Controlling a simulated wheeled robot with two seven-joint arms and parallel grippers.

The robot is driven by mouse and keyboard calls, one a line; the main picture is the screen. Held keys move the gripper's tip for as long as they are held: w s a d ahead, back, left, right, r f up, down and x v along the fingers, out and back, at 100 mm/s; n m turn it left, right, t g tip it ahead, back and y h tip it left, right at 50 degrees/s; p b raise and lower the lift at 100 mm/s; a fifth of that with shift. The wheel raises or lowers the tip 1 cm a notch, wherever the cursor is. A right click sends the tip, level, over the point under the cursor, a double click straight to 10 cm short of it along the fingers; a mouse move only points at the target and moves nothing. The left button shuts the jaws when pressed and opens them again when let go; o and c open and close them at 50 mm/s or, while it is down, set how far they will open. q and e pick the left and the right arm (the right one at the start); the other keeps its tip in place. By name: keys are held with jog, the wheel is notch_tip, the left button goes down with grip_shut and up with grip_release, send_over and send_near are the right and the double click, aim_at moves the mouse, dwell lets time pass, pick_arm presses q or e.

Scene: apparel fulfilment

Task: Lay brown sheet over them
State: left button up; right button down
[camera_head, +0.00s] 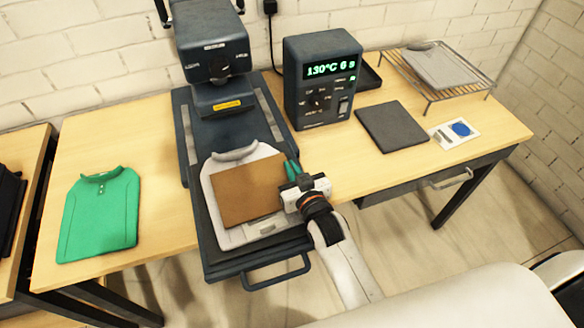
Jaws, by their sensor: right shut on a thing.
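The brown sheet (245,190) lies flat over, or just above, the middle of a light grey shirt (222,168) on the heat press's pulled-out lower plate (213,228). I cannot tell whether the sheet touches the shirt all over. The shirt's collar and hem show around the sheet; what lies beneath it is hidden. My right gripper (292,172) comes in from the right, its green fingers shut on the sheet's right edge. My left gripper is out of view.
A green shirt (100,215) lies on the table's left. The press head (213,60) stands behind the plate. A control box (322,80) reads 130°C. A dark pad (392,126), a white card with a blue disc (455,133) and a wire rack holding a grey shirt (440,67) are right.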

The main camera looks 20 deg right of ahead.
jog(key=c, duration=1.5)
grip_release()
jog(key=s, duration=0.3)
jog(key=s+r+b, duration=0.1)
jog(key=s, duration=0.3)
jog(key=s+d, duration=0.1)
jog(key=s, duration=0.3)
jog(key=shift+r, duration=0.25)
jog(key=shift+s+r, duration=0.2)
jog(key=shift+s, duration=0.25)
